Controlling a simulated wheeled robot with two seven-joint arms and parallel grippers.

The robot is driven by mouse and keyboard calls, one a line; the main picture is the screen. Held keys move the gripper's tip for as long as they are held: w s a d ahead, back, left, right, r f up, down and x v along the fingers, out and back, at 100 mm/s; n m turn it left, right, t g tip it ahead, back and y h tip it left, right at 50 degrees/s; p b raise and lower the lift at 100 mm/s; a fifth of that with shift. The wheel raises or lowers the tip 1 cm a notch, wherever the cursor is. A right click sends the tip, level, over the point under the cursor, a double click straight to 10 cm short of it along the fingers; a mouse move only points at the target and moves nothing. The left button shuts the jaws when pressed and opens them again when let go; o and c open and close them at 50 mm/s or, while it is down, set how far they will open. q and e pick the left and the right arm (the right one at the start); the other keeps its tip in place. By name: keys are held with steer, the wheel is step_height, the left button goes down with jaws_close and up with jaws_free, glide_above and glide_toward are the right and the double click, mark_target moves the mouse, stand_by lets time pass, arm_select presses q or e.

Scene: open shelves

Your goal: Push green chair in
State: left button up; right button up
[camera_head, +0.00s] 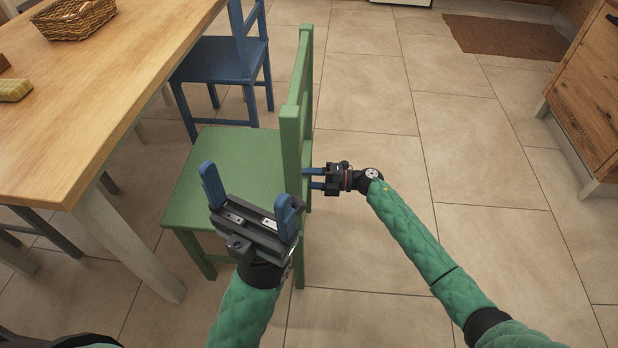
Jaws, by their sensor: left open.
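The green chair (225,150) stands right of the wooden table (100,120), its seat toward the table and its tall backrest on the right. The seat's left edge is close to the table, but the backrest is well out from it. My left gripper (247,190) is open and empty, in front of the chair and covering the near part of its seat. My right gripper (310,178) is at the outer, right side of the backrest, its two blue fingers apart and pointing left at it. I cannot tell whether they touch the backrest.
A blue chair (220,60) stands at the table beyond the green one. A wicker basket (75,17) is on the table. A wooden cabinet (590,90) is at the right, with a brown mat (505,37) behind. The tiled floor (370,95) between is clear.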

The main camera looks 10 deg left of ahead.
steer(key=shift+a, duration=0.3)
jaws_close()
stand_by(1.3)
